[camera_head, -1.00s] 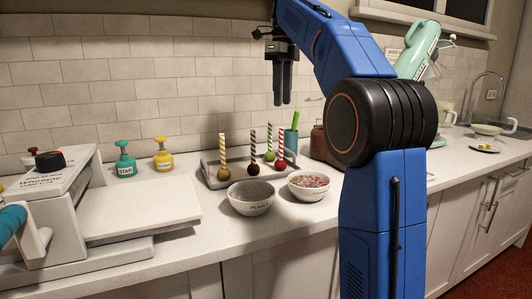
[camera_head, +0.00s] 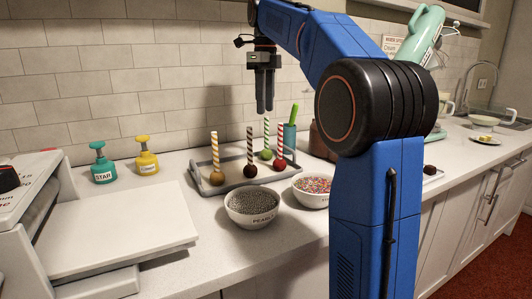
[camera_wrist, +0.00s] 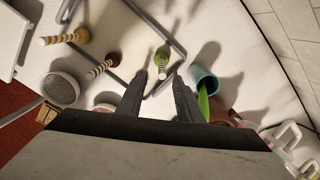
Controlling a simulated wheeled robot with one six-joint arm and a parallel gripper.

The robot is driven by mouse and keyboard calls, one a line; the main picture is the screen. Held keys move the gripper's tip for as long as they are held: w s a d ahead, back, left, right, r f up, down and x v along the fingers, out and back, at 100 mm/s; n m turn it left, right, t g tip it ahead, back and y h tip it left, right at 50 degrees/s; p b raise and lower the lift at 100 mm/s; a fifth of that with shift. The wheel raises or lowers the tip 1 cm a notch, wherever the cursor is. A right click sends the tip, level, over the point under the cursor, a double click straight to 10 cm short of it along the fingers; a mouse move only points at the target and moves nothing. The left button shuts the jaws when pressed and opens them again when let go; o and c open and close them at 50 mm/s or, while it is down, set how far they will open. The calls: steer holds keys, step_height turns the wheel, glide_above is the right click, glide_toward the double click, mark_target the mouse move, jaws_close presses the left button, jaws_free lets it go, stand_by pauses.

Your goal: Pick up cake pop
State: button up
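Several cake pops stand stick-up in a grey tray (camera_head: 228,184): a tan one (camera_head: 216,178) with a gold-striped stick, a dark one (camera_head: 250,171), a red one (camera_head: 279,165) and a green one (camera_head: 266,154) at the back. My gripper (camera_head: 265,110) points down above the tray, empty, with a gap between its fingers. In the wrist view the green pop (camera_wrist: 161,61) shows beyond and between the fingertips (camera_wrist: 160,75), apart from them. The tan pop (camera_wrist: 83,34) and a dark reddish-brown pop (camera_wrist: 115,58) show to the left.
A bowl of pearls (camera_head: 252,207) and a bowl of sprinkles (camera_head: 312,190) stand in front of the tray. A teal cup (camera_head: 289,138) with a green item stands behind it. Teal (camera_head: 102,164) and yellow (camera_head: 146,157) stamps and a white machine (camera_head: 120,228) are left.

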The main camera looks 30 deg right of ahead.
mark_target(266, 149)
steer(key=f, duration=1.1)
steer(key=shift+w+d+f, duration=0.1)
steer(key=shift+d+f, duration=0.1)
steer(key=shift+f, duration=0.1)
jaws_close()
